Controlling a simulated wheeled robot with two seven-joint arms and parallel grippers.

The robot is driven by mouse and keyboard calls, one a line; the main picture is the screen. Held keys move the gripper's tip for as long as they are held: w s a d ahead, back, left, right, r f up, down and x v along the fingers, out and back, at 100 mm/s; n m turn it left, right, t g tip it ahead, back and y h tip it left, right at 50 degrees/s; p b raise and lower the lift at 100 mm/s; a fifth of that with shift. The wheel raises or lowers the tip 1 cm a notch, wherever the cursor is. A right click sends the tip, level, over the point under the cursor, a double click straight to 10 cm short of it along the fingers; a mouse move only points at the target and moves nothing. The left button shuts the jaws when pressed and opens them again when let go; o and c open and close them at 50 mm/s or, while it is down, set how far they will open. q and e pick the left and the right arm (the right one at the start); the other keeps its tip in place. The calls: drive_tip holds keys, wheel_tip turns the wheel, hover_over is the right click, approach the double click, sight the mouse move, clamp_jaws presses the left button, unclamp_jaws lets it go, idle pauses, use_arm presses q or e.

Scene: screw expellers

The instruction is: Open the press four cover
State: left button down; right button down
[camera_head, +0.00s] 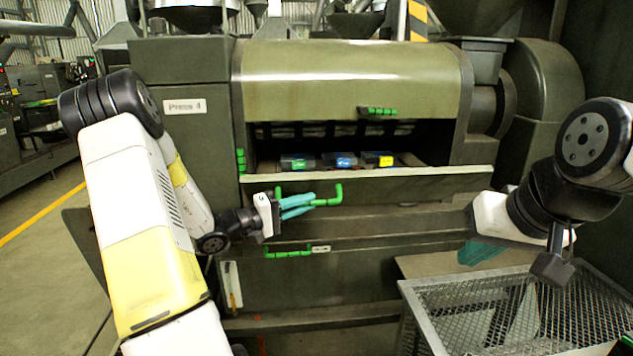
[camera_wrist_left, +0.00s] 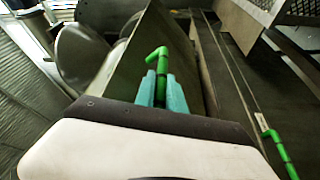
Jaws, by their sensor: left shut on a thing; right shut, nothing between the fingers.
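The press labelled "Press 4" (camera_head: 185,107) stands ahead. Its front cover panel (camera_head: 430,180) leans outward below an open dark gap. A green handle (camera_head: 336,194) is on this panel. My left gripper (camera_head: 300,206) is shut on this handle, its teal fingers on either side of the bar. In the left wrist view the green handle (camera_wrist_left: 157,56) rises from between the fingers (camera_wrist_left: 160,90). The curved upper cover (camera_head: 350,75) has its own green handle (camera_head: 378,111). My right gripper (camera_head: 481,253) is shut and empty, above the mesh cart at the right.
Dark boxes with green (camera_head: 298,162), blue (camera_head: 343,161) and yellow (camera_head: 383,160) labels sit inside the gap. A lower panel has a green handle (camera_head: 289,253). A wire mesh cart (camera_head: 412,298) stands at the front right. Open floor (camera_head: 35,265) lies at the left.

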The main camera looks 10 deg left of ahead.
use_arm(q)
drive_tip(key=s+d+f+m+h, duration=0.1)
drive_tip(key=s+f+m+h, duration=0.2)
drive_tip(key=f+m, duration=0.4)
drive_tip(key=shift+s+f+m, duration=0.3)
drive_tip(key=shift+s+f, duration=0.3)
drive_tip(key=shift+f, duration=2.8)
drive_tip(key=shift+d, duration=0.1)
drive_tip(key=c, duration=1.4)
unclamp_jaws()
drive_tip(key=v, duration=0.7)
drive_tip(key=shift+a, duration=0.4)
